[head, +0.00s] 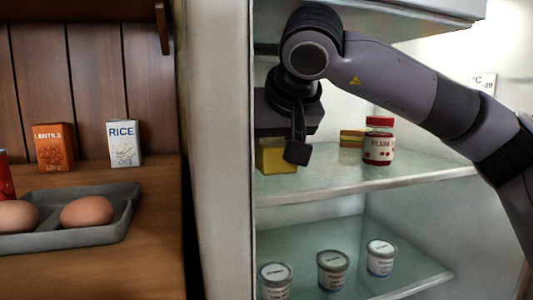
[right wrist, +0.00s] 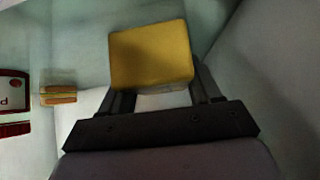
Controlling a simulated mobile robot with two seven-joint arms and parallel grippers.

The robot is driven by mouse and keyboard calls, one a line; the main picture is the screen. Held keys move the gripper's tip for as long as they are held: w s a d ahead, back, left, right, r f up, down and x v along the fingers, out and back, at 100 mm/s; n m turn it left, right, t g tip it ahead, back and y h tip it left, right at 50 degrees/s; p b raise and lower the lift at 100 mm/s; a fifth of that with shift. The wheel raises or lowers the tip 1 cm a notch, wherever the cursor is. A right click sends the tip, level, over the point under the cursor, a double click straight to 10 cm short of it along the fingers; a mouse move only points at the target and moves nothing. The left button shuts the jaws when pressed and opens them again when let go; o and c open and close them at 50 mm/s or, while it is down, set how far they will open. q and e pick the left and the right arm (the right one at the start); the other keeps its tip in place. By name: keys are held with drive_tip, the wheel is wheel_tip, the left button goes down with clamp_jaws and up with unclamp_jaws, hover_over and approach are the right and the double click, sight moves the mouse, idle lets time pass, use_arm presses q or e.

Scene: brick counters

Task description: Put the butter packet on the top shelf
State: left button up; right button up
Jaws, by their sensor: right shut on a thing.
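The butter packet is a yellow block (head: 276,157) inside the fridge at the left of the upper glass shelf (head: 330,181); it also shows in the right wrist view (right wrist: 151,54). My right gripper (head: 283,147) is shut on it from above, with its fingers on either side of the packet in the right wrist view (right wrist: 160,88). I cannot tell whether the packet touches the shelf or hangs just over it. My left gripper is not in view.
A red-labelled jar (head: 379,143) and a yellow-and-red stacked item (head: 351,138) stand right of the packet. Several white tubs (head: 333,268) stand on the lower shelf (head: 400,285). The fridge's side wall (head: 222,150) is close left. An egg tray (head: 110,232) lies on the wooden counter.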

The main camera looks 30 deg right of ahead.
drive_tip(key=b+x, duration=0.1)
drive_tip(key=x, duration=0.1)
drive_tip(key=shift+w+d, duration=0.1)
drive_tip(key=shift+w, duration=0.3)
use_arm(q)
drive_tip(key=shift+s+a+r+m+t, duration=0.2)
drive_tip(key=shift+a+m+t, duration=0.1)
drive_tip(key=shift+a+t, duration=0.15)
use_arm(e)
drive_tip(key=shift+f, duration=0.2)
drive_tip(key=o, duration=1.3)
